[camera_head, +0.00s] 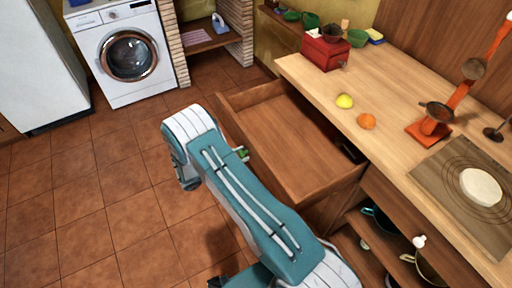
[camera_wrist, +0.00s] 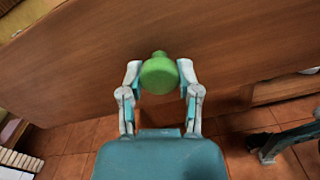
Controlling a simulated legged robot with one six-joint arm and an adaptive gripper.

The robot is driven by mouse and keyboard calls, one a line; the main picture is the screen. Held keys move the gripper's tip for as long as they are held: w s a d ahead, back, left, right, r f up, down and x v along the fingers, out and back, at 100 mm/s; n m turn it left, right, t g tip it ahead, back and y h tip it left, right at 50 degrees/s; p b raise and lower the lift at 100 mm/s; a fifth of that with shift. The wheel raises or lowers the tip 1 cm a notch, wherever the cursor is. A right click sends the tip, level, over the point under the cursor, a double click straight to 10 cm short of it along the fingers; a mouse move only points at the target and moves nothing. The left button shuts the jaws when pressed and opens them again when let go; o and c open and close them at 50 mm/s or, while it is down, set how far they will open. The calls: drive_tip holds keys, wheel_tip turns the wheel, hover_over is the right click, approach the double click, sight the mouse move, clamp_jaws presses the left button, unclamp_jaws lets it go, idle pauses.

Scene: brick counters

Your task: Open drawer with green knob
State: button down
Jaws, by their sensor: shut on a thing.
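The wooden drawer (camera_head: 290,142) is pulled well out from under the counter in the head view, and its inside looks almost empty, with a small dark item near its right wall. Its front panel (camera_wrist: 70,60) fills much of the wrist view. The green knob (camera_wrist: 159,75) sits between the two fingers of my gripper (camera_wrist: 160,82) in the wrist view, with the fingers closed around its sides. In the head view a bit of the green knob (camera_head: 242,153) shows beside my arm, which hides most of my gripper there.
The counter (camera_head: 400,125) holds a lemon (camera_head: 345,101), an orange (camera_head: 367,121), a red box (camera_head: 325,52) and a mat (camera_head: 440,185) with dough. Open shelves with pans lie below right. Tiled floor (camera_head: 90,180) is clear at left, before a washing machine (camera_head: 128,55).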

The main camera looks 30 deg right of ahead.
drive_tip(key=a, duration=0.5)
drive_tip(key=shift+s+a, duration=0.1)
drive_tip(key=shift+s, duration=0.1)
drive_tip(key=shift+c, duration=1.5)
unclamp_jaws()
drive_tip(key=a, duration=1.2)
drive_tip(key=shift+s, duration=0.4)
